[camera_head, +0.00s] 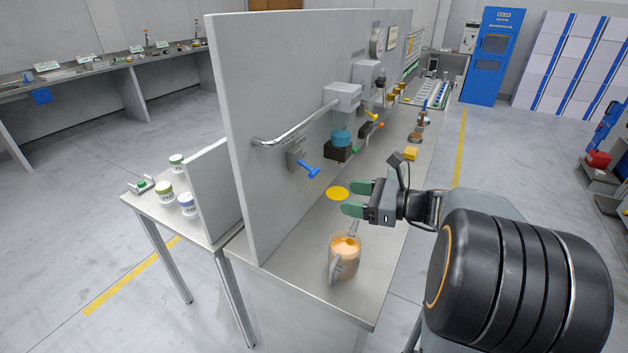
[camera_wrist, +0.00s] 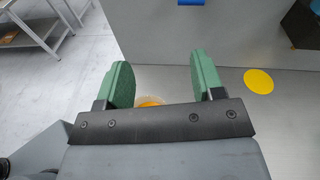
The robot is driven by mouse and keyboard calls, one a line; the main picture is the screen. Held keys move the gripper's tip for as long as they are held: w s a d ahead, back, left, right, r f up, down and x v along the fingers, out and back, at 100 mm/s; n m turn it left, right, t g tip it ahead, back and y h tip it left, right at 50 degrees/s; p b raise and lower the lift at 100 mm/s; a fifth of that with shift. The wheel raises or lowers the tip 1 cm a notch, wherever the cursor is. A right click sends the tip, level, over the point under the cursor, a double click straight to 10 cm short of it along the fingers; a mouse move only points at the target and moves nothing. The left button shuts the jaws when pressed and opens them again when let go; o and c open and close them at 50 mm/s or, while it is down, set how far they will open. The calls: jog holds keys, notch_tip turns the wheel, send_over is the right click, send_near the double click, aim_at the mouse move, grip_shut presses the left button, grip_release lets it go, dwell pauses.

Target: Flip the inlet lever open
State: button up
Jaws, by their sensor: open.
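A blue lever (camera_head: 308,168) sticks out from a small grey box on the upright grey panel, below a bent metal pipe. Its blue end also shows at the top edge of the wrist view (camera_wrist: 190,2). A yellow lever (camera_head: 371,116), an orange lever (camera_head: 379,124) and a green one (camera_head: 354,150) are farther along the panel. I cannot read which one is marked as the inlet. My gripper (camera_head: 349,198), with green fingers, is open and empty, right of and below the blue lever. The open fingers also show in the wrist view (camera_wrist: 160,67).
A clear jug with orange contents (camera_head: 345,252) stands on the bench below my gripper. A yellow disc (camera_head: 338,193) lies on the bench behind it. A teal cylinder over a dark block (camera_head: 337,151) projects from the panel. Lidded tubs (camera_head: 187,204) are on the left table.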

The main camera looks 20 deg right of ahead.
aim_at(314, 170)
jog(key=w+a, duration=0.2)
jog(key=w, duration=0.1)
jog(key=w+a+m+t, duration=0.1)
jog(key=w+a, duration=0.1)
jog(key=w, duration=0.2)
jog(key=w+a+r+m+t, duration=0.1)
jog(key=w+a, duration=0.1)
jog(key=w, duration=0.1)
jog(key=shift+w+a+p, duration=0.25)
jog(key=shift+w+p, duration=0.05)
jog(key=shift+w, duration=0.05)
jog(key=shift+c, duration=0.3)
